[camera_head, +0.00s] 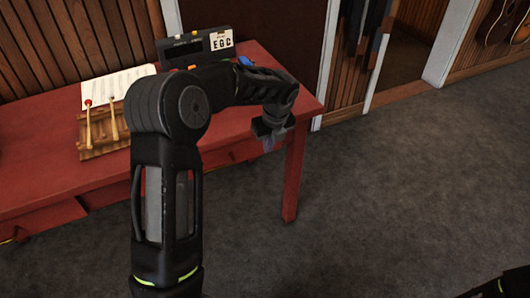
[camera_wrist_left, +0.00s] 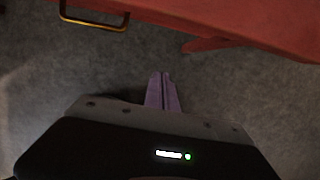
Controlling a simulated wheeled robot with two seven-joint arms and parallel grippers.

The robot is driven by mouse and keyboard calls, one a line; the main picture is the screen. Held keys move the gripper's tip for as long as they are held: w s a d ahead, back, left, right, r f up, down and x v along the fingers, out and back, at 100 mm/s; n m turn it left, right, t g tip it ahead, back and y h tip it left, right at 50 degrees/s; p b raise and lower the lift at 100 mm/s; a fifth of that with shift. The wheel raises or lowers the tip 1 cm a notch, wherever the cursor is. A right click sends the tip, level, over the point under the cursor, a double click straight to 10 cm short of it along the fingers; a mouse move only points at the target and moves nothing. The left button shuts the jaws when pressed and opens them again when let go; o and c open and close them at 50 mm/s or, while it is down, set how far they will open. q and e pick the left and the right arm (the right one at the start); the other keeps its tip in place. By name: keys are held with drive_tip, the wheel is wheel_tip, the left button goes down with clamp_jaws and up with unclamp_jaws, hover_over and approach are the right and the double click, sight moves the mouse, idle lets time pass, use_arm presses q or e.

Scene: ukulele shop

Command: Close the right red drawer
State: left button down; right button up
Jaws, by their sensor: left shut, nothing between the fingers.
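The red table (camera_head: 235,221) stands at the left in the head view, with red drawer fronts along its front side. The right drawer's front (camera_head: 234,152) is partly hidden behind my left arm, and how far it stands out cannot be told. My left gripper (camera_head: 269,143) is shut and empty, pointing down by the table's right front corner. In the left wrist view, its closed fingers (camera_wrist_left: 163,90) show over the floor. A gold handle (camera_wrist_left: 95,24) and a red edge (camera_wrist_left: 240,25) lie beyond the fingertips, apart from them. My right gripper is not in view.
On the table are a wooden xylophone (camera_head: 103,144) with mallets, a white sheet (camera_head: 118,82) and a dark device (camera_head: 187,46) with an "EGC" card. Grey carpet (camera_head: 400,200) is clear to the right. Guitars (camera_head: 502,22) hang on the far wall.

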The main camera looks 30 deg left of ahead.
use_arm(q)
drive_tip(key=shift+v, duration=1.7)
drive_tip(key=shift+n, duration=0.3)
drive_tip(key=d+f+n+t+h+p, duration=0.1)
drive_tip(key=d+f+n+t+h, duration=0.3)
drive_tip(key=d+f+n, duration=1)
drive_tip(key=s+d+f+n+g+h+p, duration=0.1)
drive_tip(key=s+d+f+n, duration=0.2)
drive_tip(key=s, duration=0.7)
drive_tip(key=s+d+f+n+g+p, duration=0.1)
drive_tip(key=s+d+f+n, duration=0.3)
drive_tip(key=s, duration=0.6)
drive_tip(key=s+d+f+n+g+h+p, duration=0.1)
drive_tip(key=s+d+f+n+g, duration=0.2)
drive_tip(key=s, duration=0.7)
drive_tip(key=shift+d+f+n+h, duration=0.3)
drive_tip(key=shift+d+f+n, duration=0.15)
drive_tip(key=shift+d+n, duration=0.5)
drive_tip(key=shift+a, duration=0.2)
